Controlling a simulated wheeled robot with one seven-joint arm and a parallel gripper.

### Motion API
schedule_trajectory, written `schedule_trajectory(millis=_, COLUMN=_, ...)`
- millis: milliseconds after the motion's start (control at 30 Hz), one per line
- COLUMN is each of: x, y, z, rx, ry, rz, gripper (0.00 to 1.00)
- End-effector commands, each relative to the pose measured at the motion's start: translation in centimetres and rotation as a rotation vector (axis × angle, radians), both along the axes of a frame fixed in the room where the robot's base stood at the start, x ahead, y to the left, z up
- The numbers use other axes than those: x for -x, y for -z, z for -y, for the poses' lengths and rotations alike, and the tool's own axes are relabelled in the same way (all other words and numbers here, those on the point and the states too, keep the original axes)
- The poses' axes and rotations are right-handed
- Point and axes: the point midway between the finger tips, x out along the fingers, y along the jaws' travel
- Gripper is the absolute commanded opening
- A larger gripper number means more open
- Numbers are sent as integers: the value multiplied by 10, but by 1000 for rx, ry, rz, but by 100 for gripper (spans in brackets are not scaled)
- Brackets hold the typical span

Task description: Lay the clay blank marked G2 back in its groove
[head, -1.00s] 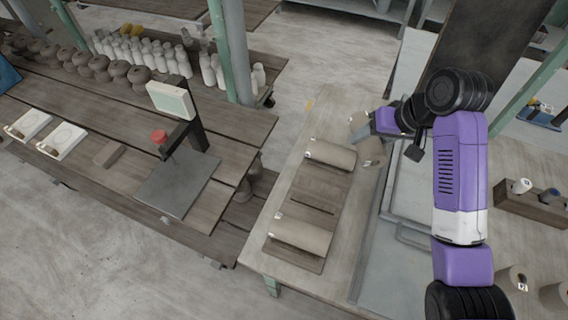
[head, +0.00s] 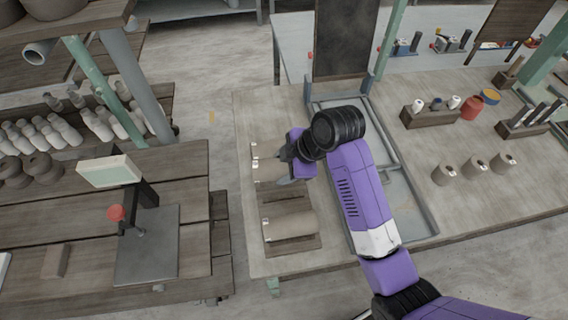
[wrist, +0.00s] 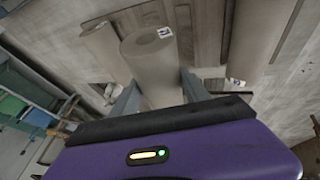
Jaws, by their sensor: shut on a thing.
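My gripper (head: 284,181) is shut on a grey-brown clay blank (wrist: 150,68), a thick roll that leans between the two fingers in the wrist view. A small white label shows on its end, too blurred to read. In the head view my gripper hangs over the grooved board (head: 287,246), near its far half and partly covering it. One blank (head: 292,224) lies across the near end of the board. Another blank (head: 268,148) shows at the far end. A dark groove line (head: 283,197) shows between them. I cannot tell whether the held blank touches the board.
A scale-like stand with a red knob (head: 116,212) is on the slatted table at left. A grey metal frame (head: 407,205) lies right of the board. Several small rolls (head: 475,167) stand further right. The table strip left of the board is bare.

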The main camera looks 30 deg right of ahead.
Motion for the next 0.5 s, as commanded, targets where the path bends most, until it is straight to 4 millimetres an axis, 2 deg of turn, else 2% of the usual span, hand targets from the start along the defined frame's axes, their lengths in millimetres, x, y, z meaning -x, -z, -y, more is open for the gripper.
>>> schedule_trajectory(millis=200, x=6, y=1, z=1, rx=13, ry=-75, rz=40, gripper=0)
schedule_trajectory(millis=500, x=6, y=13, z=1, rx=14, ry=-77, rz=42, gripper=0)
